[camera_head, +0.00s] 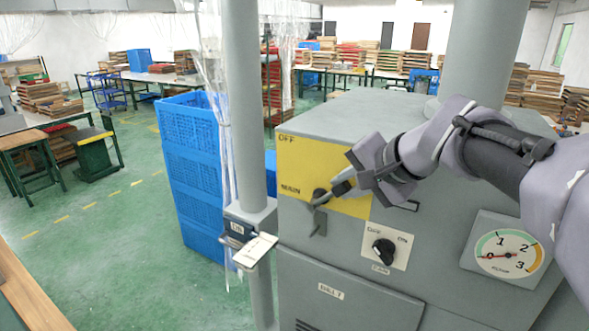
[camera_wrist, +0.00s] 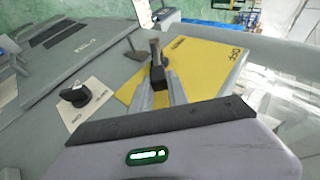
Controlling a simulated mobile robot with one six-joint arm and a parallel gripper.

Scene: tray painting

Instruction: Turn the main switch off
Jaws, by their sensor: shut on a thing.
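The main switch is on the front of a grey machine cabinet, on a yellow plate (camera_head: 312,158) marked OFF at the top and MAIN lower down. Its dark lever (camera_wrist: 155,48) shows between my fingers in the wrist view. My gripper (camera_head: 332,192) is shut on this lever, low on the plate near the word MAIN and below OFF. In the head view the fingers and wrist cover part of the lever and plate, so its exact angle is hard to tell. The yellow plate also shows in the wrist view (camera_wrist: 205,65).
Below right of the plate is a black rotary knob (camera_head: 384,250) on a white OFF/ON label. A dial gauge (camera_head: 507,252) is further right. A grey post (camera_head: 246,110) with a small box and tag stands left, beside stacked blue crates (camera_head: 190,170).

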